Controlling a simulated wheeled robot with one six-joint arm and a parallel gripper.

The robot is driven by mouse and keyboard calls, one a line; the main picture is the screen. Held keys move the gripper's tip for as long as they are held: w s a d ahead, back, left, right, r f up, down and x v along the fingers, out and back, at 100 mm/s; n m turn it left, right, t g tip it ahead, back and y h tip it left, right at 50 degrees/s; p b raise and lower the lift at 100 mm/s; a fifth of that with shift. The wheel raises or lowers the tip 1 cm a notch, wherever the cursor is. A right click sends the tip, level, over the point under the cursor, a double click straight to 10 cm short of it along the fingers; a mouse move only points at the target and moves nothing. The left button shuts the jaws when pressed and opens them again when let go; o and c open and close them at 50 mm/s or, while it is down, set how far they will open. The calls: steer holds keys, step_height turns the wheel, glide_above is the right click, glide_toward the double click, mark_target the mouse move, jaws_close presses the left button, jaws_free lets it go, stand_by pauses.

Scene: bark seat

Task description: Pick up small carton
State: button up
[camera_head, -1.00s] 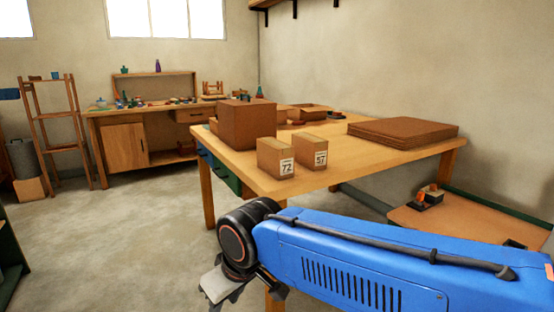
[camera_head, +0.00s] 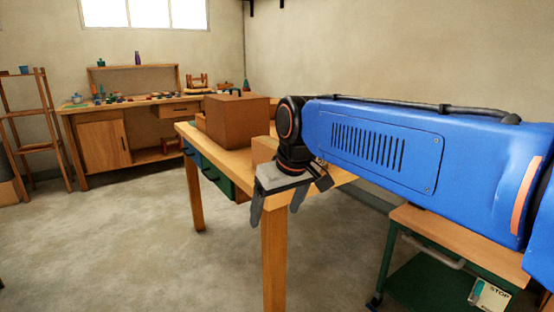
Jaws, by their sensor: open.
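A small brown carton (camera_head: 263,149) stands on the near part of the wooden table (camera_head: 228,162), mostly hidden behind my wrist. A second small carton, numbered 57 in the earlier view, is hidden by my arm, apart perhaps from a sliver of its label. My gripper (camera_head: 276,207) is open, fingers pointing down, in front of the table's near corner in the picture. It appears empty. Its exact distance from the carton cannot be told.
A larger brown box (camera_head: 236,121) stands behind the small carton. A wheeled cart (camera_head: 455,235) with a wooden top and green frame is at the lower right. A cluttered workbench (camera_head: 98,145) stands at the back left. The floor at left is clear.

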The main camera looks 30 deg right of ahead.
steer(key=w+d+r, duration=0.6)
steer(key=w+r, duration=0.5)
glide_toward(273, 142)
steer(key=shift+n, duration=0.3)
steer(key=x, duration=0.7)
steer(key=shift+f, duration=0.35)
steer(key=shift+s+x, duration=0.2)
steer(key=shift+x, duration=2.5)
steer(key=c, duration=1.4)
steer(key=shift+o, duration=0.2)
step_height(273, 142, up, 10)
steer(key=shift+f, duration=0.1)
steer(key=shift+a, duration=0.2)
